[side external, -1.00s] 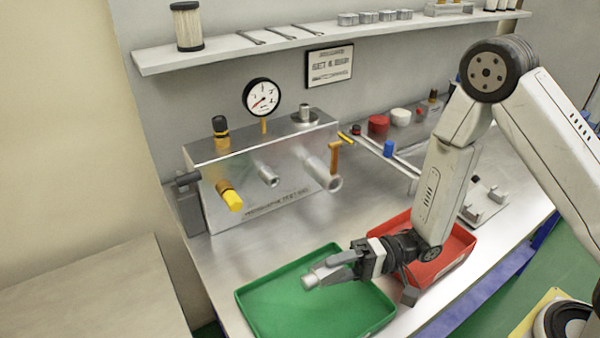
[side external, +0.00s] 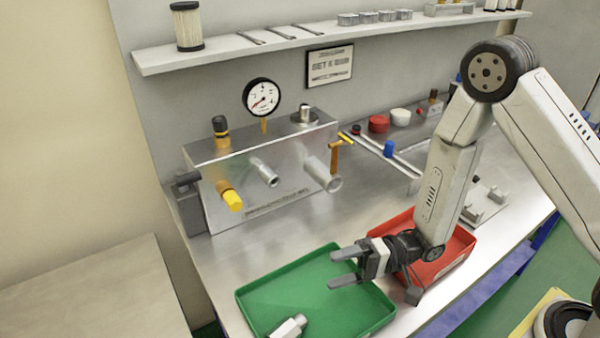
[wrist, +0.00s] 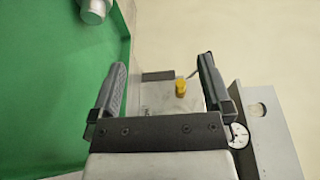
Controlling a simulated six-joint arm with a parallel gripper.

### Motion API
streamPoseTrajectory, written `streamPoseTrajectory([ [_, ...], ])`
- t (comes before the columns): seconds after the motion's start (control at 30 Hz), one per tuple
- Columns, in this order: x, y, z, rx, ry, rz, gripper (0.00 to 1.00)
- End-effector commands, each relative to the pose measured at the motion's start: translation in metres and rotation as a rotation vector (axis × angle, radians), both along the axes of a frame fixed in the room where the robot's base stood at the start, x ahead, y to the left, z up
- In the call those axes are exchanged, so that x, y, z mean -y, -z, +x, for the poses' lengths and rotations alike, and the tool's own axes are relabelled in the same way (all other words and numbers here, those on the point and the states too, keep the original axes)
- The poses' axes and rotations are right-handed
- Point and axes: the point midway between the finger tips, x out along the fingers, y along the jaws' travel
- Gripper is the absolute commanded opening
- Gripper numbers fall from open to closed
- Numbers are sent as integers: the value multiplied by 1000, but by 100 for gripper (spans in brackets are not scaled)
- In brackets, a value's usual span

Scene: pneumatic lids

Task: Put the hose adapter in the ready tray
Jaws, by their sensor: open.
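The hose adapter (side external: 289,326), a pale metal piece, lies in the green tray (side external: 262,292) near its front edge. The adapter also shows at the top left of the wrist view (wrist: 93,10), on the green tray floor. My gripper (side external: 345,267) is above the right part of the green tray, with its fingers pointing left. Which tray is the ready tray is not labelled in view.
A red tray (side external: 462,238) sits behind my gripper to the right. A metal test block (side external: 270,200) with a gauge (side external: 262,97), yellow-capped fitting (side external: 231,200) and pipe stubs stands at the back. Several small parts lie at the back right. The left of the green tray is clear.

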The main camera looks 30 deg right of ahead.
Motion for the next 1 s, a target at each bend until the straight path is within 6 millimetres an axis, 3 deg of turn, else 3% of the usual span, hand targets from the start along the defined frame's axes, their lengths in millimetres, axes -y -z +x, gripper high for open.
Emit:
streamPoseTrajectory([
  [0.6,57,0,-14,0,4,1,100],
  [1.0,68,0,-18,1,0,1,100],
])
